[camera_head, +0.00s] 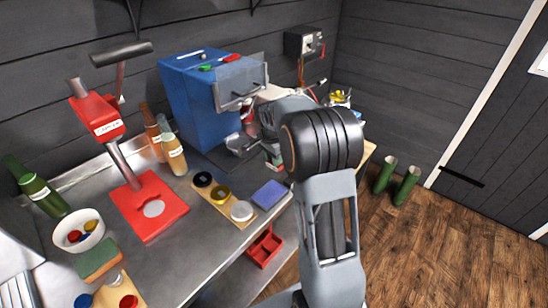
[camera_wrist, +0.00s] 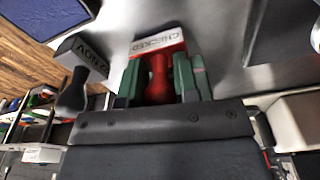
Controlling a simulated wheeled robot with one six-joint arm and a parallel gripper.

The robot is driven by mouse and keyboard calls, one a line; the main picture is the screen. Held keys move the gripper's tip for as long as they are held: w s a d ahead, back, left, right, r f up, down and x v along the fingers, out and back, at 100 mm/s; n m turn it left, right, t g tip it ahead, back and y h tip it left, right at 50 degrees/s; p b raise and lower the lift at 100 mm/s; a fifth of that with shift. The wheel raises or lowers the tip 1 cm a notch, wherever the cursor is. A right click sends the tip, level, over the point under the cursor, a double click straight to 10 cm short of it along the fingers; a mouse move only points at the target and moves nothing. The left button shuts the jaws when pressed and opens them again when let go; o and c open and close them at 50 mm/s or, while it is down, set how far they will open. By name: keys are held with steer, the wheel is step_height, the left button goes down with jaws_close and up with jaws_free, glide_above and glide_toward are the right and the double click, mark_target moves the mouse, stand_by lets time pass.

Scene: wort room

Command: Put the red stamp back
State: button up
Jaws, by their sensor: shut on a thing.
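My gripper (camera_wrist: 160,72) is shut on the red stamp (camera_wrist: 157,86), with one green finger on each side of its red handle. The stamp's block has a white label (camera_wrist: 158,40) reading "CHECKED" and lies against a grey metal surface or just off it; I cannot tell which. A black-handled stamp (camera_wrist: 72,95) with a grey block marked "NOV" is to the left in the wrist view. In the head view my gripper (camera_head: 272,157) is in front of the blue machine, partly behind my arm. The held stamp is not clear there.
The blue machine (camera_head: 192,95) stands behind my gripper. A blue pad (camera_head: 270,194) and a wooden strip (camera_head: 222,208) with round lids lie nearer. A red press (camera_head: 150,205), bottles (camera_head: 173,152) and a white bowl (camera_head: 92,240) are to the left. Green boots (camera_head: 405,186) stand on the floor.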

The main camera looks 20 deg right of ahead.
steer(key=shift+f, duration=0.15)
steer(key=o, duration=0.8)
step_height(320, 180, up, 12)
steer(key=a, duration=0.1)
steer(key=s+a+f+n+t, duration=0.1)
steer(key=s+a+n, duration=0.2)
steer(key=s+n, duration=0.2)
steer(key=s+a+f+n+t+y, duration=0.1)
steer(key=s+a+f+n, duration=0.1)
steer(key=s+n, duration=0.3)
steer(key=s+a+f+n+t, duration=0.1)
steer(key=s+a+n, duration=0.4)
steer(key=s, duration=0.7)
steer(key=shift+f, duration=0.4)
